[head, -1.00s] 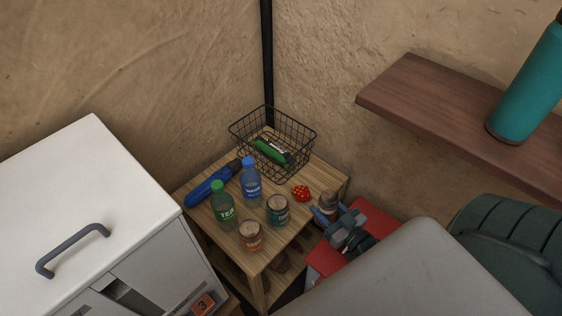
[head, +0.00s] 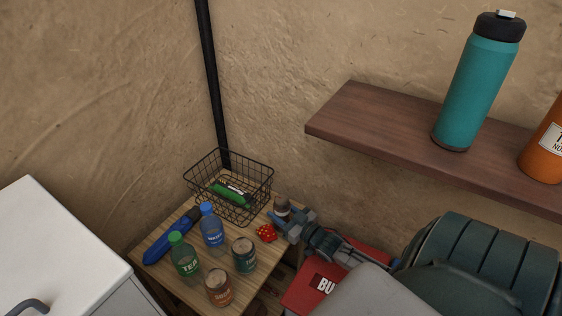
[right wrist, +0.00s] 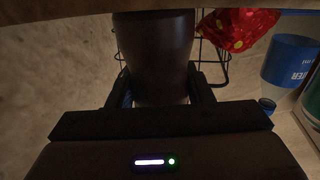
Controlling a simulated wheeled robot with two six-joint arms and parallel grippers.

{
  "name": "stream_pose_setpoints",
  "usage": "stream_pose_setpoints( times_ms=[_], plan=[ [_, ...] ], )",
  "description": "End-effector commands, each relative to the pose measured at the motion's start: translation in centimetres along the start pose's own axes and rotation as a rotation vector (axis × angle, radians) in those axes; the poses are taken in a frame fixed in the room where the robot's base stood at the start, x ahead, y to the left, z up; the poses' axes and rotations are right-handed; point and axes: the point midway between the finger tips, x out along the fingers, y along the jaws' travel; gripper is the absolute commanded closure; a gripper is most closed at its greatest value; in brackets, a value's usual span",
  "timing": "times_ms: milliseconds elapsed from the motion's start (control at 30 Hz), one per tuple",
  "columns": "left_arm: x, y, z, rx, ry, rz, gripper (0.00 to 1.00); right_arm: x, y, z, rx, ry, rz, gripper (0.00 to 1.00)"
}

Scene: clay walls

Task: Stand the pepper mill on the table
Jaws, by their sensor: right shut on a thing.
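The pepper mill (head: 283,206) has a dark brown body. It is held between the fingers of my right gripper (head: 290,222), by the table's back right corner and right of the wire basket. In the right wrist view the mill (right wrist: 155,50) stands between both fingers, which are shut on it; its ends are out of that view. It looks roughly upright. I cannot tell whether its base touches the table. The small wooden table (head: 165,274) stands in the wall corner. My left gripper is not in view.
A red, yellow-dotted item (head: 266,233) lies close beside the mill. The black wire basket (head: 250,208), a blue water bottle (head: 212,232), a green tea bottle (head: 185,260), a blue long item (head: 170,238) and two cans crowd the table. A shelf (head: 390,125) juts out at right.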

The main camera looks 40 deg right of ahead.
Motion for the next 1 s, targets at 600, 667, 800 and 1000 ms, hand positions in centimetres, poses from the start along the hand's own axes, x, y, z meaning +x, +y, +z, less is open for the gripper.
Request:
stream_pose_setpoints(
  times_ms=[600,667,800,1000],
  plan=[
    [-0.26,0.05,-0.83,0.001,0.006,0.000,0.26,0.00,-0.05,0.39,0.000,0.002,-0.001,0.32],
    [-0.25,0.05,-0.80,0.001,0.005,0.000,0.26,0.00,-0.05,0.39,0.000,0.001,-0.001,0.32],
    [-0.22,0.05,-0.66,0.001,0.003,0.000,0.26,0.00,-0.05,0.38,0.000,0.002,-0.001,0.32],
    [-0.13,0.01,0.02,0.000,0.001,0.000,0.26,-0.69,-0.05,0.18,-0.001,-0.001,-0.002,0.32]
  ],
)
